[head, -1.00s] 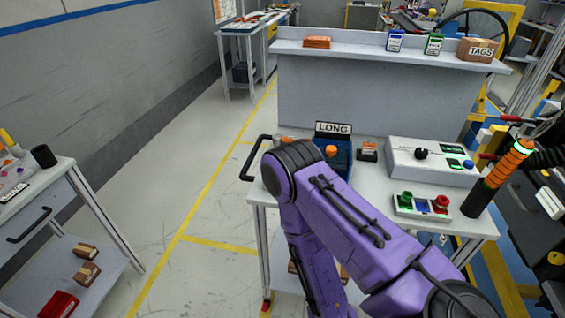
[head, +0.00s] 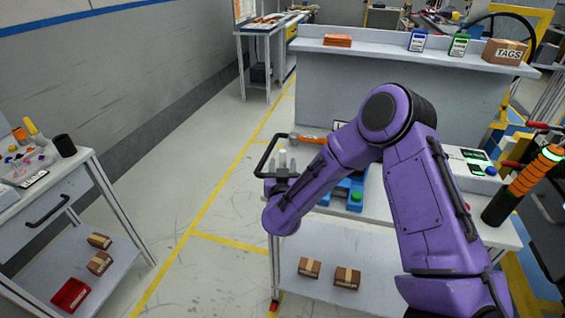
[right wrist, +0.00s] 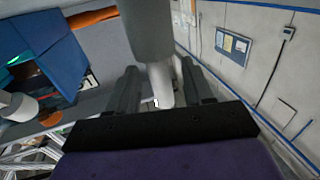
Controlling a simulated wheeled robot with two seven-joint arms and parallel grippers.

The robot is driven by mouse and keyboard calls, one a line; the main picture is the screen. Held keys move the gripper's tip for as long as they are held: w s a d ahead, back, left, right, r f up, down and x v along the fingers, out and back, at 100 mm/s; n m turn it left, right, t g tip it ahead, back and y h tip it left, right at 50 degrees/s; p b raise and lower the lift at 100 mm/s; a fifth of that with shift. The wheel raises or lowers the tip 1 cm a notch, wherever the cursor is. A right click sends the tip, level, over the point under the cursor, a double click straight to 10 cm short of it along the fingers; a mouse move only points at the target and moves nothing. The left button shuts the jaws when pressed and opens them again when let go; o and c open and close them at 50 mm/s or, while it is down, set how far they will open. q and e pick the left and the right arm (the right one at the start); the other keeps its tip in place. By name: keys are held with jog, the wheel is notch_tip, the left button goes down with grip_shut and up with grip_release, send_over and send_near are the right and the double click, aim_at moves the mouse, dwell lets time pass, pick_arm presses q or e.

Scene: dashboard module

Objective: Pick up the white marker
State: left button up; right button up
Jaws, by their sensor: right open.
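My right gripper (head: 283,160) is at the left end of the grey workbench (head: 375,206), by the black push handle (head: 262,158). Its fingers point up in the head view. In the right wrist view my right gripper (right wrist: 160,78) is open. A pale cylinder with a wider grey upper part, probably the white marker (right wrist: 160,84), stands between its fingers. I cannot tell whether a finger touches it. In the head view a small whitish shape shows at the fingers, too small to identify. My left gripper is not in view.
Blue bins with a green part (head: 355,196) sit partly behind my right forearm. An orange-handled tool (head: 306,139) lies behind it. Cardboard boxes (head: 347,277) are on the lower shelf. A side cart (head: 75,190) stands at left. The floor between is clear.

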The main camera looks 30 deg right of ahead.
jog(key=shift+x, duration=0.8)
jog(key=shift+f, duration=0.1)
grip_shut()
